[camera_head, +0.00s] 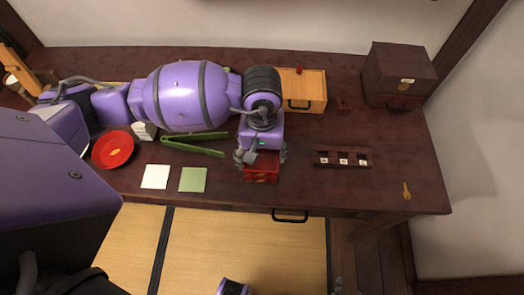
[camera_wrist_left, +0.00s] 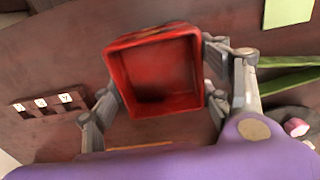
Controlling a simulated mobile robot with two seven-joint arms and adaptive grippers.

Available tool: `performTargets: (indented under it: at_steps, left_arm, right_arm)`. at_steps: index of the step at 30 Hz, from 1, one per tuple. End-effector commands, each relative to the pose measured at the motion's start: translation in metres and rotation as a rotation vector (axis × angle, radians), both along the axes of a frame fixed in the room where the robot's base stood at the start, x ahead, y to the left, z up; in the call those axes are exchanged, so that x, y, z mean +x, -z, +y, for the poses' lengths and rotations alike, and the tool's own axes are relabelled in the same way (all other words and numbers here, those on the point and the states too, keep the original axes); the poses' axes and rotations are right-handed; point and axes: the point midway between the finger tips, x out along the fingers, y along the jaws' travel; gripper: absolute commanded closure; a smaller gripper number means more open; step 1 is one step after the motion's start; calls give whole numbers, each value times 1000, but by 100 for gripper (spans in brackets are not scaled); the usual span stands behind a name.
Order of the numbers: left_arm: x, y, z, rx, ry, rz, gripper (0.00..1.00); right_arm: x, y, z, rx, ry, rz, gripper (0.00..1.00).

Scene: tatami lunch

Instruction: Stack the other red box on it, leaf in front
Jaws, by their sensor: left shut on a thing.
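My left gripper (camera_head: 262,157) points down near the table's front edge, shut on a red box (camera_head: 262,174). The box's front, towards the table edge, shows small gold marks, too small to make out as a leaf. In the left wrist view the red box (camera_wrist_left: 155,75) sits between the two fingers (camera_wrist_left: 165,90), its open top towards the camera and its inside empty. I see only one red box for sure; whether another is beneath it is hidden. Grey tips at the bottom edge of the head view may be my right gripper (camera_head: 346,287); their state is unclear.
A light wooden chest (camera_head: 303,90) and dark box (camera_head: 398,75) stand behind.

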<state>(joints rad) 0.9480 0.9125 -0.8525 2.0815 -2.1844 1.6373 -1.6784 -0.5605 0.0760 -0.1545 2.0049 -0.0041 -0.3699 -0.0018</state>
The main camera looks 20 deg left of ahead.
Motion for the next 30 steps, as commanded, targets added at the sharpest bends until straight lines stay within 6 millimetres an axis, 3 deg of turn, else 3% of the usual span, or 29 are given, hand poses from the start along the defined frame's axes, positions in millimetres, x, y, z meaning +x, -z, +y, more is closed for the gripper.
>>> performTargets:
  at_steps: [1, 2, 6, 20, 30]
  left_arm:
    - [0, 1, 0, 0, 0, 0, 57]
    - [0, 1, 0, 0, 0, 0, 26]
    - [0, 0, 0, 0, 0, -1, 8]
    - [1, -8, 0, 0, 1, -2, 8]
    - [2, -76, 0, 0, 2, -8, 8]
  right_arm:
    - [-1, 1, 0, 0, 0, 2, 60]
    - [-1, 1, 0, 0, 0, 1, 60]
    - [-1, 1, 0, 0, 0, 1, 60]
    - [-5, 2, -1, -2, 1, 9, 60]
    - [-3, 1, -1, -1, 1, 5, 60]
